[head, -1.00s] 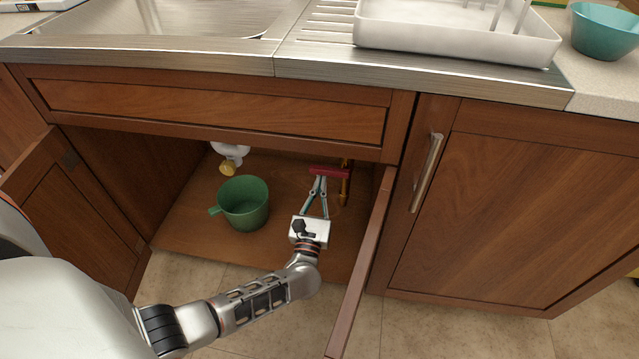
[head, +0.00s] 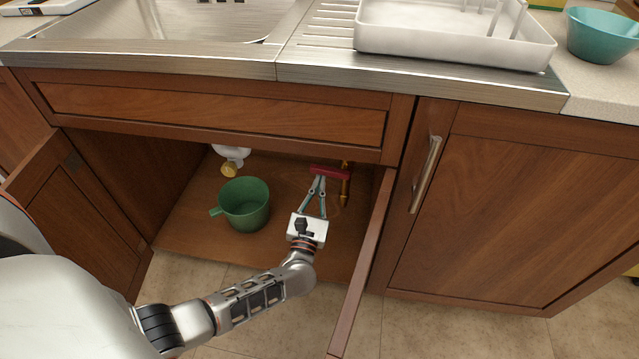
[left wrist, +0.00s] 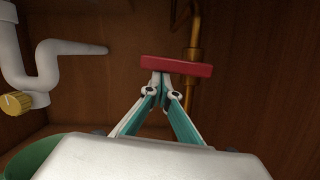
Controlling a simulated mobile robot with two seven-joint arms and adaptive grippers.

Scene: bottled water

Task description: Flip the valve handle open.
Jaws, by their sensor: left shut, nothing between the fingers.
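The red valve handle (head: 330,172) lies crosswise, right to left, in front of the brass pipe (head: 345,188) inside the open sink cabinet. In the left wrist view the handle (left wrist: 176,65) is a red bar, slightly tilted, with the brass pipe (left wrist: 193,45) behind its right half. My left gripper (head: 319,180) is shut and empty. In the left wrist view its fingertips (left wrist: 161,80) meet just below the left half of the handle, touching it or very close; I cannot tell which. My right gripper is not in view.
A green pot (head: 243,204) stands on the cabinet floor left of my arm. A white drain pipe (left wrist: 50,60) with a yellow cap (left wrist: 16,103) is at the left. The open cabinet door (head: 362,270) stands close right of my arm.

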